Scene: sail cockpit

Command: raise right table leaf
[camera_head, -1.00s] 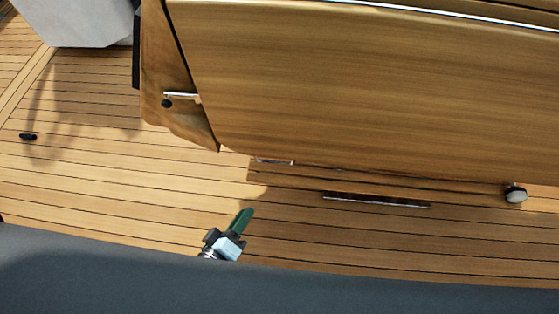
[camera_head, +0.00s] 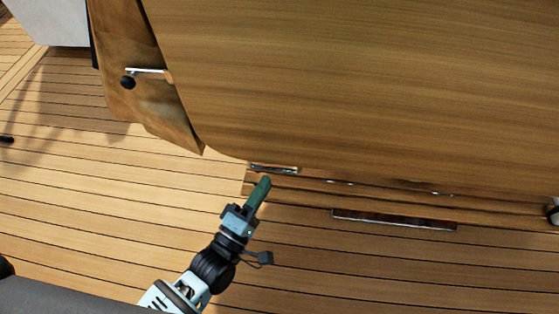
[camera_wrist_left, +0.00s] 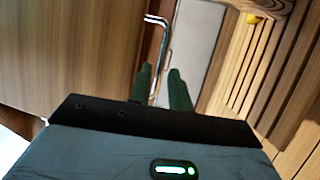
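A large wooden table leaf (camera_head: 350,90) fills the upper right of the head view. It hangs down steeply, and its lower edge is close above the deck. A slim metal bar (camera_head: 273,169) sits at its lower left edge. My left gripper (camera_head: 262,186) points up at this bar from just below. The wooden leaf (camera_wrist_left: 70,50) stands on the left there. My right gripper is out of view.
The table's end panel (camera_head: 150,105) carries a metal bracket (camera_head: 146,70) and a black knob (camera_head: 127,82). A dark strip (camera_head: 395,219) lies low under the leaf. A white block (camera_head: 50,20) stands at upper left. The planked deck (camera_head: 90,200) at left is mostly clear.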

